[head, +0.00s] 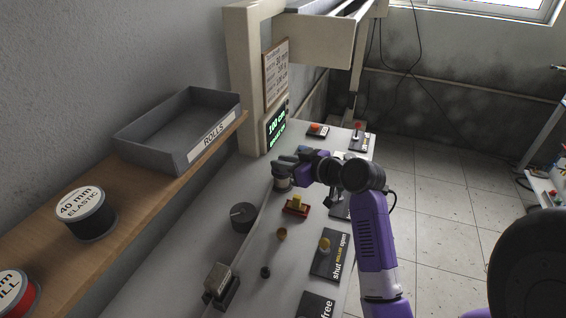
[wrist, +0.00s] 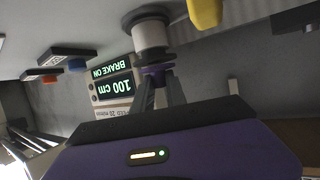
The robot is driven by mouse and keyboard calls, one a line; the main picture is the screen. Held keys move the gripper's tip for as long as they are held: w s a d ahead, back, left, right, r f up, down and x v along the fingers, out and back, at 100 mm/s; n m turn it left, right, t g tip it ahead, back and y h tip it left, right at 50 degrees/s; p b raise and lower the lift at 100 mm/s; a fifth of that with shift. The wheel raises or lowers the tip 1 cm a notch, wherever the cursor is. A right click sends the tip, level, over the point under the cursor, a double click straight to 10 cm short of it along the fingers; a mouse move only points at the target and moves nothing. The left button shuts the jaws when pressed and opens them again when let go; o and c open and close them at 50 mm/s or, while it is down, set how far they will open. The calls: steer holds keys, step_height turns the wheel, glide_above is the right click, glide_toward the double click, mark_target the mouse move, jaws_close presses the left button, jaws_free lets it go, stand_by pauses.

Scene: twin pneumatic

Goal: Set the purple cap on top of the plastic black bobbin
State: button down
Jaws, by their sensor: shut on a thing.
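The purple cap (wrist: 157,70) is between the two fingers of my gripper (wrist: 160,90) in the wrist view, which shows the scene upside down. My gripper is shut on it. The bobbin (wrist: 152,34), with dark flanges and a pale middle, stands on the bench directly beneath the cap. Cap and bobbin are in line and very close; I cannot tell if they touch. In the head view my gripper (head: 284,163) is right above the bobbin (head: 282,183), and the fingers hide the cap.
A red block with a yellow top (head: 296,207), a dark round knob (head: 243,216) and a brass knob (head: 282,234) stand nearby on the bench. A lit display (head: 276,126) reads 100 cm. A grey ROLLS tray (head: 175,160) and an elastic spool (head: 87,214) sit on the left shelf.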

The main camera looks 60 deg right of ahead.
steer(key=shift+f, duration=0.1)
steer(key=shift+f+b, duration=0.25)
steer(key=shift+b, duration=0.05)
steer(key=c, duration=1.3)
jaws_free()
steer(key=shift+c, duration=0.2)
steer(key=shift+r, duration=0.1)
steer(key=shift+r+p, duration=0.3)
steer(key=shift+p, duration=0.05)
steer(key=v, duration=1.2)
steer(key=shift+b, duration=0.45)
